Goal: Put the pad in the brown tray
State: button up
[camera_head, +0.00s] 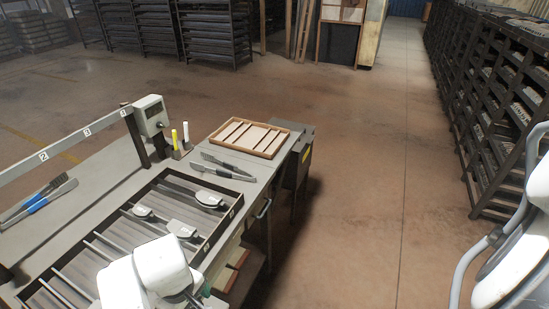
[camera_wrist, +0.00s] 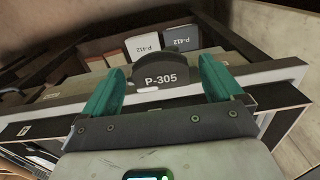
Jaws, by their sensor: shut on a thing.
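My gripper (camera_wrist: 162,72) has two teal fingers in the wrist view, shut on a dark grey pad (camera_wrist: 160,70) with a rounded top, marked P-305. In the head view my white arm is at the bottom and hides the gripper's tips and the held pad. The brown tray (camera_head: 226,142) is a shallow wooden tray with slanted dividers at the far right end of the bench. No pad shows in it. My arm is well short of it, at the near side of the bench.
A large dark divided tray (camera_head: 233,205) on the bench holds several grey pads (camera_head: 208,198). Tongs (camera_head: 228,167) lie between the two trays. Blocks marked P-412 (camera_wrist: 145,45) show beyond the held pad. A shelf rack (camera_head: 500,110) stands right; the floor between is clear.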

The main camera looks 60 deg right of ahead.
aim_at(270, 134)
jog(key=l, duration=1.15)
jog(key=i+l, duration=0.1)
jog(key=l, duration=1.05)
